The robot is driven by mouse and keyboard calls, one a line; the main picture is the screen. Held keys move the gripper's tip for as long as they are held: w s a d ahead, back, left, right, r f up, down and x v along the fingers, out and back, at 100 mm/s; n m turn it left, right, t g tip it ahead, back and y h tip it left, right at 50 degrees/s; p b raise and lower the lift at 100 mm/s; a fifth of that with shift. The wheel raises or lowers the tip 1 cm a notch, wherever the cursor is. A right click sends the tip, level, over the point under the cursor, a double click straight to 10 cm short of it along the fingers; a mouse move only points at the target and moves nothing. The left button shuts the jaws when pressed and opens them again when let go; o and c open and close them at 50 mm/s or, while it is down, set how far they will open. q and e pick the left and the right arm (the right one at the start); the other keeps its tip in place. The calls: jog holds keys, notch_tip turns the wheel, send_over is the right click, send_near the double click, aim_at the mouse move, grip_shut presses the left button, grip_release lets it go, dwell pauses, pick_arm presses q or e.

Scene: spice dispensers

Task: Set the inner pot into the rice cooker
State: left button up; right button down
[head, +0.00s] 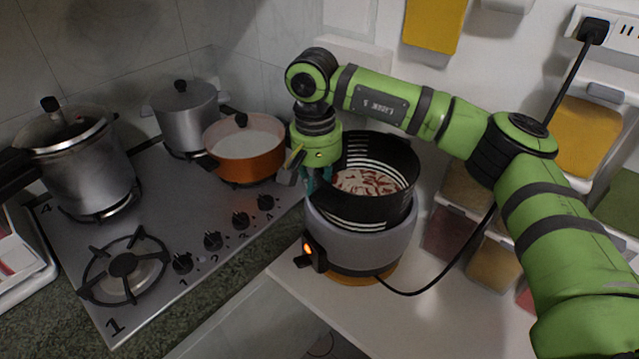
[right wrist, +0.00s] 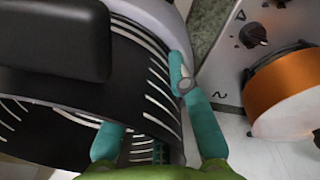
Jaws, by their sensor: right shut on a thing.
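The black inner pot (head: 407,187), with light stripes around its inside and pale food with red pieces in it, is at the mouth of the grey rice cooker (head: 363,249). Much of its wall stands above the cooker's rim; I cannot tell whether it is seated. My right gripper (head: 309,181) is at the pot's left edge, shut on its wall. In the right wrist view, the teal fingers of the gripper (right wrist: 152,108) straddle the striped pot wall (right wrist: 135,75). The arm hides part of the near left rim. My left gripper is not in view.
An orange pot (head: 247,169) stands on the stove (head: 190,225) just left of my gripper. Two lidded metal pots (head: 82,168) are farther left. A black cord (head: 440,277) runs from the cooker across the white counter (head: 450,325), whose front is clear.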

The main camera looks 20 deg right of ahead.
jog(key=c, duration=1.1)
grip_release()
jog(key=shift+s+d, duration=0.1)
jog(key=shift+a+f, duration=0.1)
jog(key=shift+a, duration=0.15)
jog(key=shift+d, duration=0.15)
jog(key=shift+f, duration=0.15)
jog(key=r, duration=1.2)
jog(key=shift+a+r, duration=0.25)
jog(key=shift+a, duration=0.05)
jog(key=shift+f, duration=0.1)
